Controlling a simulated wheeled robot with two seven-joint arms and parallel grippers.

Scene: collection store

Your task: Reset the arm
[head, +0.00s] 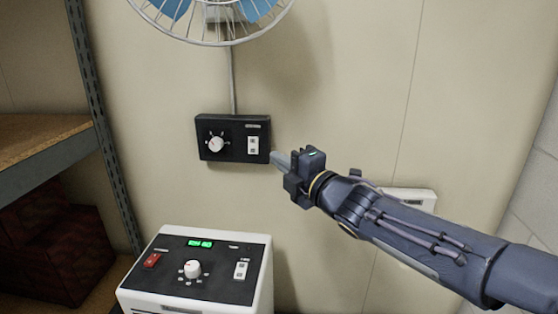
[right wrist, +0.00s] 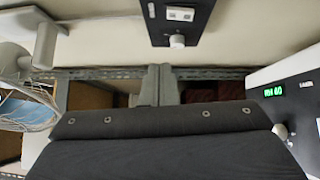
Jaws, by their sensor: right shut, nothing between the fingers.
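My right gripper (head: 282,160) reaches in from the right in the head view. It is shut and empty, with its fingertips just right of the black wall control box (head: 221,150). I cannot tell whether the fingertips touch the box. The box carries a round white knob and a white rocker switch. In the right wrist view, the shut fingers (right wrist: 160,84) show at the centre, with the box (right wrist: 183,22) above them. My left gripper is in neither view.
A wall fan (head: 225,35) hangs above the box. A white machine (head: 165,274) with a green display, red switch and knob stands below. A metal shelf (head: 100,130) is at the left. A small white wall unit (head: 415,196) sits partly behind my right arm.

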